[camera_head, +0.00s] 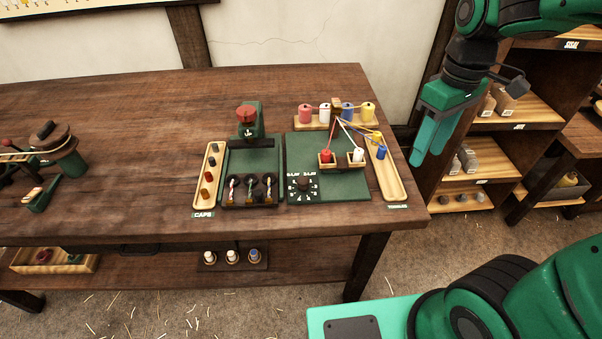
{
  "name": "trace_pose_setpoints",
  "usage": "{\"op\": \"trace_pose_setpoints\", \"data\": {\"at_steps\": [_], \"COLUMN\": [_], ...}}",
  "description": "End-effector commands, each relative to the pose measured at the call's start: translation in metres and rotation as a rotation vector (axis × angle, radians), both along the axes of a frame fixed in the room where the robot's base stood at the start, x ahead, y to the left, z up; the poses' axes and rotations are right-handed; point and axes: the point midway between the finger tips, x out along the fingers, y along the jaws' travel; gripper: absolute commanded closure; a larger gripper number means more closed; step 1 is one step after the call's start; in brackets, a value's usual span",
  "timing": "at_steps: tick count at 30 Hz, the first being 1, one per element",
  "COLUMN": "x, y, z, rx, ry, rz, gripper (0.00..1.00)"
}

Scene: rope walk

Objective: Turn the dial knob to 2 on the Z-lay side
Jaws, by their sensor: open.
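The dial knob (304,184) is a small dark knob on the front left of a green board (345,188) on the wooden workbench. Pale lay labels and numbers surround it, with one label at upper left and one at upper right. They are too small to read surely, and I cannot tell where the knob points. My gripper (424,155), with green fingers hanging down, is off the bench's right edge, to the right of the dial and well apart from it. It is open and holds nothing visible.
Coloured spools (305,113) with threads stand behind the dial, and red and white pieces sit in a small wooden holder (342,163). A wooden tray (388,184) lies right of the board. A green press (247,125) stands left. Shelves (520,110) are at right.

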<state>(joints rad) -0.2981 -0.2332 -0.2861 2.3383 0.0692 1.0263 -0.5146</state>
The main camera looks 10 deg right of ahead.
Motion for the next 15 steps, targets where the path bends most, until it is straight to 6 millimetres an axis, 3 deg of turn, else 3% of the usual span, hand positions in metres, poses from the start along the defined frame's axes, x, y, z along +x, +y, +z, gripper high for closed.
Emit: {"op": "trace_pose_setpoints", "data": {"at_steps": [1,6,12,15], "x": [0.014,0.048,0.066,0.067], "y": [0.022,0.093,0.181,0.214], "z": [-0.001,-0.004,-0.012,-0.015], "rx": [0.0,-0.001,-0.005,-0.007], "ry": [0.002,-0.004,-0.011,-0.013], "rz": [0.119,0.498,0.905,1.052], "gripper": [0.57,0.57,0.57,0.57]}}
